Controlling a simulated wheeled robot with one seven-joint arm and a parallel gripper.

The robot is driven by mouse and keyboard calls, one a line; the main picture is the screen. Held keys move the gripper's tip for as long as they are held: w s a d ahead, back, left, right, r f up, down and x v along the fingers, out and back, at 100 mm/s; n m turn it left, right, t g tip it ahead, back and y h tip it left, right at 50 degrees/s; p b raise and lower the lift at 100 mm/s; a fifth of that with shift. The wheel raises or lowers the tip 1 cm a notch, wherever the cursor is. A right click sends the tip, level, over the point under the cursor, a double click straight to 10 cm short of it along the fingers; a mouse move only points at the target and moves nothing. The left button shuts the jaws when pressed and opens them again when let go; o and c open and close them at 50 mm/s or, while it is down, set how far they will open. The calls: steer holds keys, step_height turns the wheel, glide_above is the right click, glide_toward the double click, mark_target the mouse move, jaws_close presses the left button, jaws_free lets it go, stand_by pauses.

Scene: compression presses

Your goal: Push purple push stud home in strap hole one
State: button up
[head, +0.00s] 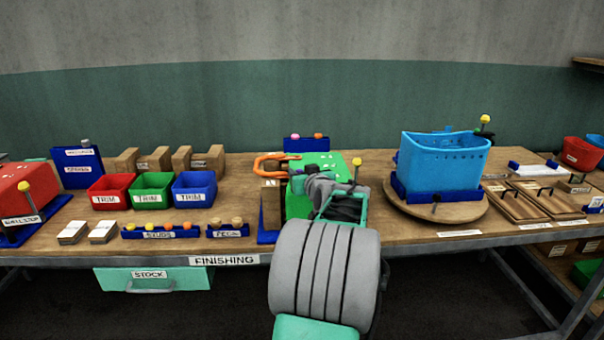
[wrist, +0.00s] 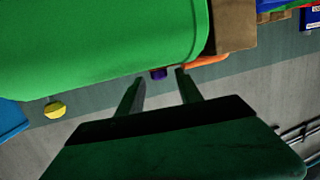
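A small purple stud (wrist: 158,73) shows in the wrist view at the edge of the green block (wrist: 100,35), in line with the gap between my fingertips. Its lower part is hidden, and I cannot tell if it sits in a hole. My gripper (wrist: 159,80) is open, with clear space on both sides of the stud. An orange strap-like loop (head: 270,158) lies left of that block. My arm hides my fingertips there; no labelled strap hole is visible.
A yellow-knobbed lever (head: 357,161) stands right of the green block. A blue tub (head: 440,165) on a round board (head: 465,218) is further right. A stud rack (head: 160,233) and trim bins (head: 152,190) are left. Bare bench shows beside the green block.

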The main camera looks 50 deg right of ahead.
steer(key=shift+o, duration=0.2)
steer(key=b+v, duration=0.1)
steer(key=v, duration=0.6)
steer(key=shift+s+a, duration=0.25)
steer(key=shift+s, duration=0.05)
steer(key=shift+a, duration=0.1)
